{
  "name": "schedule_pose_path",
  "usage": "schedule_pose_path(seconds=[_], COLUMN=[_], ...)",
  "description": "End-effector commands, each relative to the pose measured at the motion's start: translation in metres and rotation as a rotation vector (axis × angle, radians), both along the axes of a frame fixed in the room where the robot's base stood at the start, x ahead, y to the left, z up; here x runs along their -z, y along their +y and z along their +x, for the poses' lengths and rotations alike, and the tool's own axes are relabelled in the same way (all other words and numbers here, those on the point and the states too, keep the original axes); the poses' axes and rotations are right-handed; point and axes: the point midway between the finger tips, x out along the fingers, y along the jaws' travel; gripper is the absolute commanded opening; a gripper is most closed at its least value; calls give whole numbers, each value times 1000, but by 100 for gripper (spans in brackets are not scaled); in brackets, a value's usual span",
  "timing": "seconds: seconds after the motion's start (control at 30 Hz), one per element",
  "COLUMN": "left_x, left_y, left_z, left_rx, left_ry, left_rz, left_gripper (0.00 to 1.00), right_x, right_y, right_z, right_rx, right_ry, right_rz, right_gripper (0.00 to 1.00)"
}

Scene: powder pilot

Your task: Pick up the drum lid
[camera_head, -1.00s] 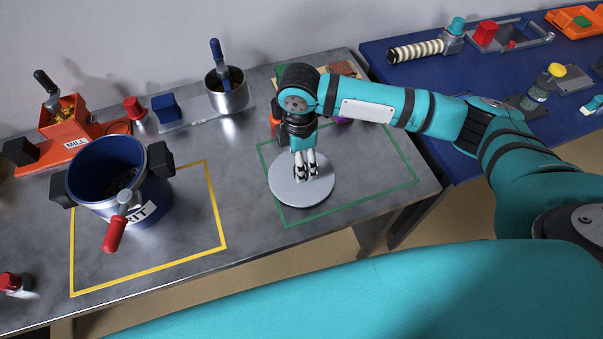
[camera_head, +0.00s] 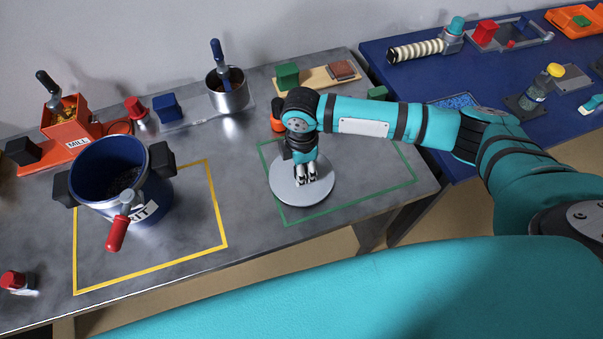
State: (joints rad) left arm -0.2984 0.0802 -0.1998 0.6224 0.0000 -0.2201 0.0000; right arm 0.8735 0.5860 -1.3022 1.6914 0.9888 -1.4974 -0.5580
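The drum lid (camera_head: 283,191) is a flat, light grey disc lying inside the green outline on the grey table. My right gripper (camera_head: 306,181) points down over the lid, with its fingertips at the lid's middle. The fingers hide that middle, so I cannot tell whether they are open or shut on a knob. The open blue drum (camera_head: 152,209) stands inside the yellow outline on the left, with black blocks on its sides and a red-handled lever in front. My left gripper is not in view.
A metal pot (camera_head: 229,97) with a scoop, an orange mill (camera_head: 65,122) and a wooden board (camera_head: 315,78) with blocks stand along the back. A red-capped item (camera_head: 14,281) is at front left. A blue table (camera_head: 410,78) with tools adjoins on the right.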

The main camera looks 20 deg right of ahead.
Motion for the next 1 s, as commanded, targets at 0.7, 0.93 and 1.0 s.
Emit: schedule_pose_path(seconds=[0.7,0.93,1.0], left_x=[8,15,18], left_y=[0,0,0], left_z=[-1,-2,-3], left_rx=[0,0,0], left_ry=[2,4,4], left_rz=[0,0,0], left_gripper=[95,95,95], right_x=[-33,-38,-39], right_y=[0,-15,-21], right_z=[1,-46,-65], right_rx=[0,-2,-1], right_ry=[-4,2,2], right_rz=[2,1,-1], right_gripper=[1,1,1])
